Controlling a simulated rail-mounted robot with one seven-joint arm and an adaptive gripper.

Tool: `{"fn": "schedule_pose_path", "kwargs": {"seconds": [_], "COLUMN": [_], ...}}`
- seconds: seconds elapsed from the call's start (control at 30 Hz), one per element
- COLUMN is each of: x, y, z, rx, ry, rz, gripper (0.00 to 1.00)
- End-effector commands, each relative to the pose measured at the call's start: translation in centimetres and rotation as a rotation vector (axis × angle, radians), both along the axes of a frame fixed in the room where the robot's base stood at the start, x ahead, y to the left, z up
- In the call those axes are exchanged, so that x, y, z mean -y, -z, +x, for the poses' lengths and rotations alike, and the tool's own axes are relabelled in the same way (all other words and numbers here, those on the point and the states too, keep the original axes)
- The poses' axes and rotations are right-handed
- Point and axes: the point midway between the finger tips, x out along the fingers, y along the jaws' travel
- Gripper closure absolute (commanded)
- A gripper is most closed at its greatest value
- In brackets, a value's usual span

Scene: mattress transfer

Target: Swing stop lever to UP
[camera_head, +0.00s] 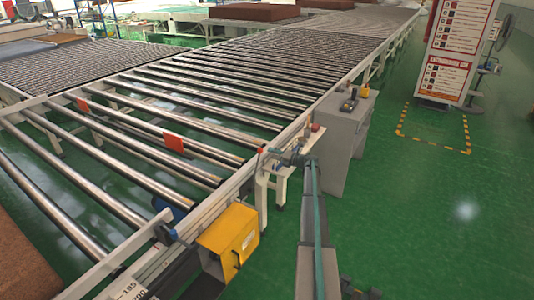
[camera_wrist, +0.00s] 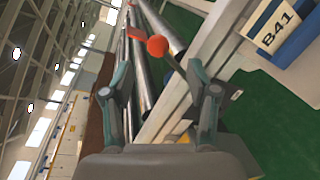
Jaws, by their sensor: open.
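The stop lever (camera_wrist: 173,62) shows in the wrist view as a thin dark rod with a red-orange ball knob (camera_wrist: 157,46). The knob lies ahead of my gripper (camera_wrist: 150,80), between the lines of its two spread fingers and nearer the right one. The fingers are open, with nothing seen between their pads. In the head view my gripper (camera_head: 276,154) is beside the conveyor's near rail, close to a small red knob (camera_head: 260,150). The lever's rod and its angle are too small to make out there. I cannot tell whether a finger touches the lever.
A roller conveyor (camera_head: 215,87) runs into the distance, with orange plates (camera_head: 173,142) among its rollers. A yellow box (camera_head: 229,240) hangs on the near rail. A grey cabinet (camera_head: 345,145) stands right of the rail, beside another red knob (camera_head: 318,127).

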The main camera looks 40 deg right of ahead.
Motion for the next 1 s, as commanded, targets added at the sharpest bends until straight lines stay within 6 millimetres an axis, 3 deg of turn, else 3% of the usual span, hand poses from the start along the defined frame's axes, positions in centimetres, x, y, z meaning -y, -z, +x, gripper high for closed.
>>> {"fn": "schedule_pose_path", "kwargs": {"seconds": [0.23,0.77,1.0], "x": [0.6,0.7,0.5], "y": [-0.4,-0.4,-0.1], "z": [-2.5,-2.7,-2.8], "rx": [0.000,0.001,0.044], "ry": [0.000,-0.001,-0.050], "rz": [0.000,-0.004,-0.228], "gripper": [0.41,0.41,0.41]}}
